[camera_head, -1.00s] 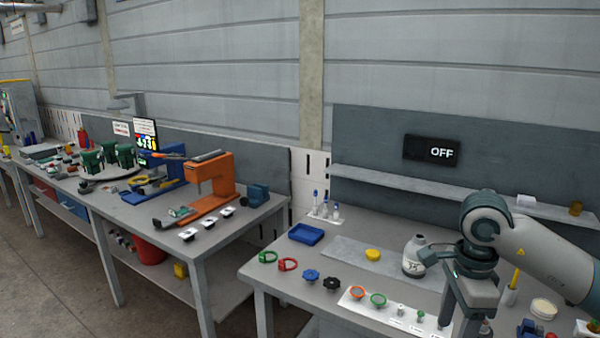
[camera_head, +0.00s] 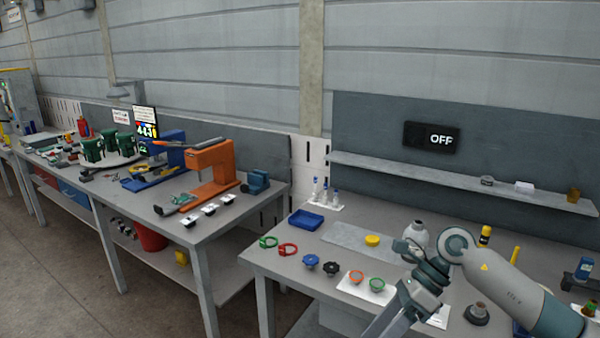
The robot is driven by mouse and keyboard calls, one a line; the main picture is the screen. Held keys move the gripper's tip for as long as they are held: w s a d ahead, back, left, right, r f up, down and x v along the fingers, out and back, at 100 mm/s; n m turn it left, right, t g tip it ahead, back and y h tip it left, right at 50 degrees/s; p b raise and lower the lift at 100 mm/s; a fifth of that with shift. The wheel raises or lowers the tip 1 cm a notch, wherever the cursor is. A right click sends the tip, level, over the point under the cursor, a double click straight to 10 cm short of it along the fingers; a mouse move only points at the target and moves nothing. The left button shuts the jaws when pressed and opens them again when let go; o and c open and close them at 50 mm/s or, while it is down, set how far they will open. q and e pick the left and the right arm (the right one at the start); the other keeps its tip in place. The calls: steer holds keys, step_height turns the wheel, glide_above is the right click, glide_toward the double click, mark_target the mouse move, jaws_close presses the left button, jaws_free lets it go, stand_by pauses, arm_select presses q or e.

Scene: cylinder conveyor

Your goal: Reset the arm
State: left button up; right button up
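My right arm comes in from the right edge, over the right-hand workbench (camera_head: 285,262). Its gripper (camera_head: 388,318) points down and to the left, and its tips reach the bottom edge of the picture. I cannot tell whether its fingers are open or shut, and I see nothing clearly held. My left gripper is not in view.
A white bottle (camera_head: 419,236) stands behind my arm, partly hidden. A yellow disc (camera_head: 372,240), a blue tray (camera_head: 306,220) and several colored knobs and rings lie left of it. A shelf (camera_head: 460,183) runs along the back panel. An orange press (camera_head: 212,165) stands on the left bench.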

steer(key=w+a+f+m+y, duration=0.3)
steer(key=a+m+y, duration=0.1)
steer(key=a+y, duration=0.15)
steer(key=w+f+m+t+y, duration=0.4)
steer(key=w+f+m+t, duration=0.55)
steer(key=m, duration=0.45)
steer(key=s+d+f+m+t+h, duration=0.2)
steer(key=d+f+m+h, duration=0.3)
steer(key=f, duration=0.5)
steer(key=s+d+f+m+t+h, duration=0.2)
steer(key=d+f+m, duration=0.1)
steer(key=f+m, duration=0.55)
steer(key=s+d+f+m+t+h, duration=0.3)
steer(key=d+f+m+h, duration=0.1)
steer(key=f, duration=0.8)
steer(key=s+d+f+m+g+h+b, duration=0.1)
steer(key=s+d+f+m+g+h, duration=0.25)
steer(key=s+f, duration=0.8)
steer(key=s+d+f+m+g+h, duration=0.2)
steer(key=s+f+m, duration=0.2)
steer(key=s+f, duration=0.7)
steer(key=s+f+m+g, duration=0.2)
steer(key=s+f+g, duration=0.1)
steer(key=s, duration=1.2)
steer(key=s+f+m+g, duration=0.2)
steer(key=s+f+g, duration=0.2)
steer(key=s, duration=1.1)
steer(key=shift+s+a+f+m+h, duration=0.3)
steer(key=shift+s+a+h, duration=0.05)
steer(key=shift+a+h, duration=0.1)
